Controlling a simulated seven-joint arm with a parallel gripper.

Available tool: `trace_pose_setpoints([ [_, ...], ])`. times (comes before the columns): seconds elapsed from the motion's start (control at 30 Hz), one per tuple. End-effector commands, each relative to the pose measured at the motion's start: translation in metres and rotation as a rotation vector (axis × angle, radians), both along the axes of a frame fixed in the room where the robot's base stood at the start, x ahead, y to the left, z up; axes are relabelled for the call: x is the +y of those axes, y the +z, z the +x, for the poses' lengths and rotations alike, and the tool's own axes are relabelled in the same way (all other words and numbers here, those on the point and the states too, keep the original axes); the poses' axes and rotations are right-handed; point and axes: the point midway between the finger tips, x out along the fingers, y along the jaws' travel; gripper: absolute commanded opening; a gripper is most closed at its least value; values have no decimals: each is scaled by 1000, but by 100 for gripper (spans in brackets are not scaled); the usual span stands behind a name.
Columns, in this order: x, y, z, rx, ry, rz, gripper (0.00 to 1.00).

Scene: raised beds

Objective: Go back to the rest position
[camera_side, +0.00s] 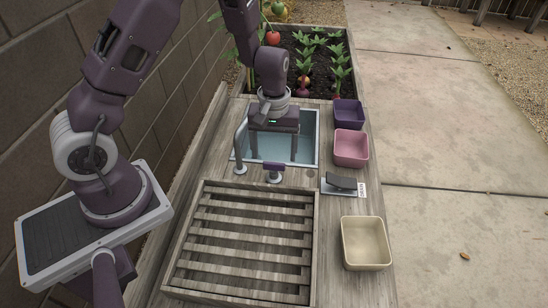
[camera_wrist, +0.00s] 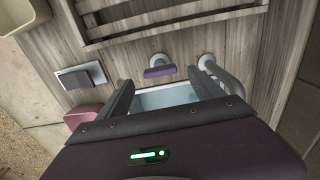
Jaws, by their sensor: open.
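My gripper (camera_side: 273,150) is open and empty, pointing down over the sink (camera_side: 308,150) in the side view. In the wrist view its two dark fingers (camera_wrist: 166,98) stand wide apart with the pale sink basin (camera_wrist: 160,97) between them. Nothing is held between the fingers. How far the fingertips are above the basin is hard to tell.
A curved tap (camera_side: 239,158) and a purple-topped knob (camera_side: 274,170) stand at the sink's near edge. A slatted wooden rack (camera_side: 245,235) lies nearer. Purple (camera_side: 348,113), pink (camera_side: 351,149) and cream (camera_side: 366,244) bins line the right, with a dark pedal-like switch (camera_side: 342,184). A planted bed (camera_side: 290,84) lies behind.

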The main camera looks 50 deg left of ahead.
Motion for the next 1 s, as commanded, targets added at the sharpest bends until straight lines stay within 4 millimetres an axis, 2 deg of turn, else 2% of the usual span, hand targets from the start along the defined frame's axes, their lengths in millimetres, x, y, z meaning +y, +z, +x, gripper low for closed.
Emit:
trace_pose_setpoints([
  [0.1,0,24,1,-6,-1,0,76],
  [0.2,0,35,1,-3,-1,0,76],
  [0.5,0,38,0,0,1,0,76],
  [0.57,-2,46,0,-11,-10,-6,76],
  [0.67,-15,90,-7,-72,-86,-41,76],
  [0.7,-23,117,-15,-110,-142,-56,76],
  [0.77,-34,159,-35,-175,-242,-69,76],
  [0.8,-39,184,-51,-217,-311,-68,76],
  [0.9,-48,232,-100,-314,-482,-28,76],
  [1.0,-49,256,-148,-390,-625,48,76],
])
